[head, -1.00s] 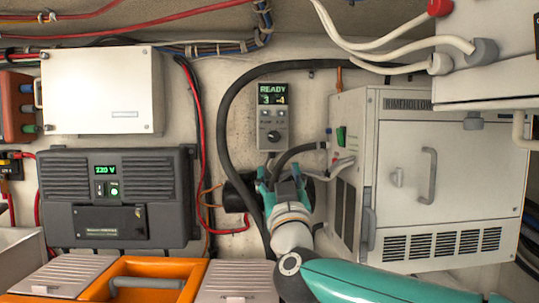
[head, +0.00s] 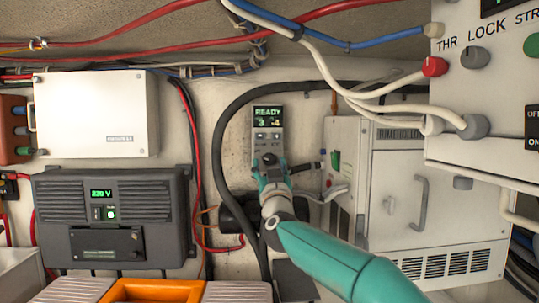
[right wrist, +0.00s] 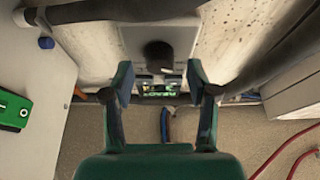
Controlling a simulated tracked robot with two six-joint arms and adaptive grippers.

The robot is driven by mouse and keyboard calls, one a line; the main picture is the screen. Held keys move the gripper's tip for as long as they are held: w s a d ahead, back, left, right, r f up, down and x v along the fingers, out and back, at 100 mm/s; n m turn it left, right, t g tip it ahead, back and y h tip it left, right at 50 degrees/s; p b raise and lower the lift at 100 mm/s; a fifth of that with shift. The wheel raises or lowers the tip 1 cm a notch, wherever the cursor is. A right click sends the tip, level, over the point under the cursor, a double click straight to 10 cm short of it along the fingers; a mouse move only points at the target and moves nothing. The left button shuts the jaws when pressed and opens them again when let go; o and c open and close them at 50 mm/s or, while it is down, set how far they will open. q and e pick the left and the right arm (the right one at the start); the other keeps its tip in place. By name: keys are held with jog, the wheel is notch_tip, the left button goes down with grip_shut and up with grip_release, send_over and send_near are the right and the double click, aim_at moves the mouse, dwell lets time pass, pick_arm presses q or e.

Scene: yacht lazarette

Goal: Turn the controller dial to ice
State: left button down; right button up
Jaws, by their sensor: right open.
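The controller (head: 267,128) is a narrow grey panel on the back wall, with a green-lit display (head: 267,117) that reads READY over small figures. Its black dial (right wrist: 158,54) shows in the right wrist view, beyond my fingertips and roughly centred between them. In the head view my right gripper (head: 269,164) covers the lower part of the controller, including most of the dial. My right gripper (right wrist: 158,82) is open and empty, its two teal-and-black fingers spread apart. The dial's pointer and any ice mark cannot be read. My left gripper is not in view.
A thick black hose (head: 222,130) arcs left of the controller. A white cabinet (head: 400,190) with a handle stands to the right, and a white switch box (head: 480,110) overhangs above it. A dark inverter (head: 110,218) is at left, above an orange toolbox (head: 150,291).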

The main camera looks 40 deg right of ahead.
jog(key=shift+w+d+r, duration=0.25)
jog(key=shift+w+d, duration=0.1)
jog(key=shift+w, duration=0.15)
grip_shut()
jog(key=shift+a, duration=0.1)
